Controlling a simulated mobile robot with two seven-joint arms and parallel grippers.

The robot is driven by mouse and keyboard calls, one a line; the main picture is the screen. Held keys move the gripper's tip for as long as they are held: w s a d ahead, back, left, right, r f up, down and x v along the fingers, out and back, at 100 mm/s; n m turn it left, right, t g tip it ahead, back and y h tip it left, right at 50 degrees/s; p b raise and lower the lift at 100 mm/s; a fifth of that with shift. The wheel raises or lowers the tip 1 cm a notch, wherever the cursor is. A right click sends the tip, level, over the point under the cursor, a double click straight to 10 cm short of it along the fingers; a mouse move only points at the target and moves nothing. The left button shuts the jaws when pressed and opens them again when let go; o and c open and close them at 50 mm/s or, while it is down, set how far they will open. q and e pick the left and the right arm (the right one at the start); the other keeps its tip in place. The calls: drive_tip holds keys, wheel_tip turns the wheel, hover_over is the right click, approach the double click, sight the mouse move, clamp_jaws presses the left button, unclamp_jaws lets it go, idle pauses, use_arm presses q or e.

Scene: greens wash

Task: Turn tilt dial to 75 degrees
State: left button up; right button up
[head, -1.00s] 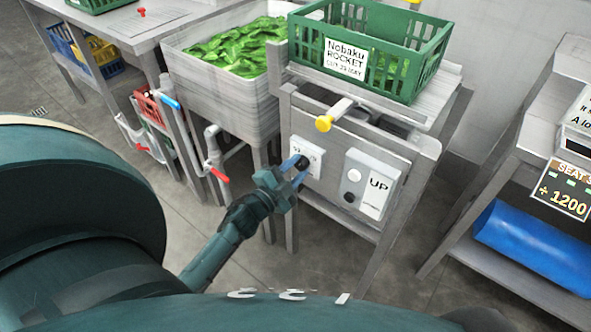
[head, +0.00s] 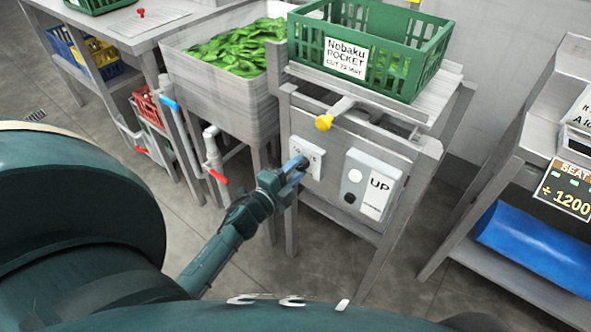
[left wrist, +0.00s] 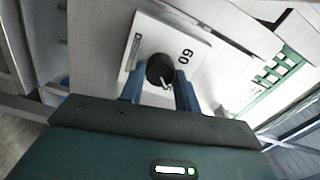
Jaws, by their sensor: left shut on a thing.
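The tilt dial (left wrist: 160,72) is a round black knob with a light pointer line on a white plate (left wrist: 188,52) in the left wrist view. A number that reads like 60 stands beside the knob on the plate. In the head view the plate (head: 311,153) is on the front of the grey stand, and the gripper hides most of the knob. My left gripper (head: 297,167) has its blue fingers on either side of the knob and is shut on it; the fingers also show in the left wrist view (left wrist: 160,92). My right gripper is in neither view.
A grey box marked UP (head: 371,185) with two round buttons is right of the dial. A yellow-ended handle (head: 324,122) sticks out above. A green crate (head: 415,50) stands on top. A sink of leaves (head: 222,85) and a red-handled tap (head: 217,175) are at left.

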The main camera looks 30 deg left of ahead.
use_arm(q)
drive_tip(key=o, duration=0.9)
drive_tip(key=shift+o, duration=0.4)
drive_tip(key=s+a, duration=0.1)
drive_tip(key=s, duration=1.2)
drive_tip(key=shift+s, duration=0.1)
